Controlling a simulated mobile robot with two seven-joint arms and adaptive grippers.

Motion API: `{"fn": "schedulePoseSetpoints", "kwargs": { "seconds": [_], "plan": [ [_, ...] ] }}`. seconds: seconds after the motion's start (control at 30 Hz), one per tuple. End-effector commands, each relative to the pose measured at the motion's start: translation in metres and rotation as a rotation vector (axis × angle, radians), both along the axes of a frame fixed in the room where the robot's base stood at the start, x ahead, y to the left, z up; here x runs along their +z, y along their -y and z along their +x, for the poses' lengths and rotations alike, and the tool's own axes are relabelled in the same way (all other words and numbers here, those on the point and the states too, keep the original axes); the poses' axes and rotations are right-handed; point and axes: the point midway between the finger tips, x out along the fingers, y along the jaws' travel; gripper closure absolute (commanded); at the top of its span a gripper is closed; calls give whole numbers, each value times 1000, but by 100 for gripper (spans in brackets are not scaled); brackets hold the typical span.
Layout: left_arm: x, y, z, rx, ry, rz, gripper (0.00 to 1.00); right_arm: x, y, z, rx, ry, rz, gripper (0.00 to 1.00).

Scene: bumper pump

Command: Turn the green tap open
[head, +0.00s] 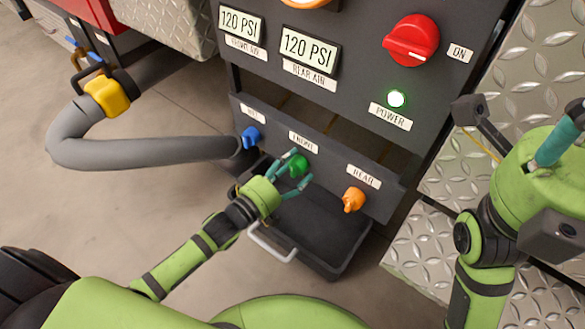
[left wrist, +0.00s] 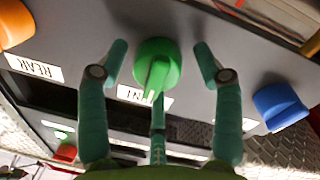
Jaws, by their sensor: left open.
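The green tap (head: 298,165) sits on the lower strip of the dark panel, under a label that reads FRONT. It also shows in the left wrist view (left wrist: 157,66), where its raised grip slants slightly. My left gripper (head: 298,173) is open, with one finger on each side of the green tap. In the left wrist view the fingertips (left wrist: 160,62) stand apart from the tap, with a gap on both sides. My right gripper (head: 562,135) is at the right edge of the head view, partly cut off, and its fingers cannot be judged.
A blue tap (head: 251,137) and an orange tap (head: 353,199) flank the green one. A red knob (head: 411,41) and a lit green lamp (head: 396,99) are above. A grey hose (head: 150,152) runs left. A dark bin (head: 315,235) with a handle is below.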

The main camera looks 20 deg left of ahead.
Motion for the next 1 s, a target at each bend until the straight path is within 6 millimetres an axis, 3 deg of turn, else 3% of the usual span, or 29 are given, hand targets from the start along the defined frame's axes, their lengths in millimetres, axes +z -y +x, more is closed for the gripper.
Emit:
{"fn": "schedulePoseSetpoints", "kwargs": {
  "seconds": [0.03, 0.17, 0.2, 0.6, 1.0],
  "plan": [
    [0, 0, 0, 0, 0, 0, 33, 0, 0, 0, 0, 0, 0, 60],
    [0, 0, 0, 0, 0, 0, 85, 0, 0, 0, 0, 0, 0, 60],
    [0, 0, 0, 1, 1, 0, 90, 0, 0, 0, 0, 0, 0, 60],
    [4, -1, 1, 3, 19, 44, 90, 6, 1, -2, 2, 2, 5, 60],
    [10, -1, 2, 5, 119, 316, 90, -19, 4, 6, 8, -157, 12, 60]
  ]
}}
